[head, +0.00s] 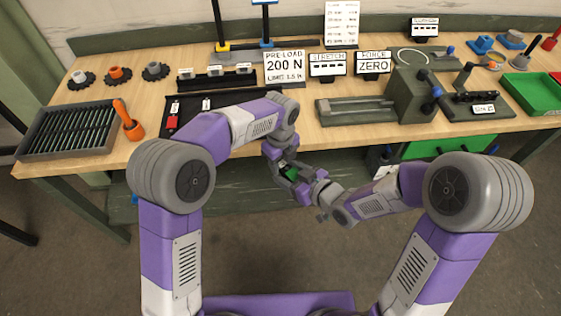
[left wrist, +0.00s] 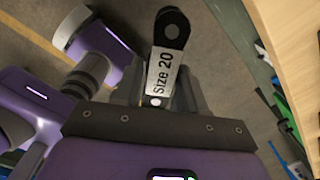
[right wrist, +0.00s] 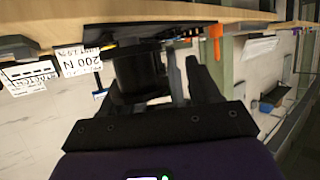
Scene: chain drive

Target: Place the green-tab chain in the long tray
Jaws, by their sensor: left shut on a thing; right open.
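My left gripper (head: 283,160) is in front of the table's front edge, low beside my right gripper. In the left wrist view it is shut on a dark chain piece (left wrist: 172,30) with a white "Size 20" label. A green patch (head: 290,172) shows between the two grippers in the head view, likely the chain's green tab; most of the chain is hidden. My right gripper (head: 303,187) is open close to it. Its own view shows a dark block (right wrist: 140,75) by its fingers; I cannot tell what it is. A wide black tray (head: 237,98) lies behind my left arm, partly hidden.
A red-tab piece (head: 172,122) lies at the black tray's left end. A grey fixture (head: 415,95) and a green bin (head: 540,95) stand right. The floor in front is clear.

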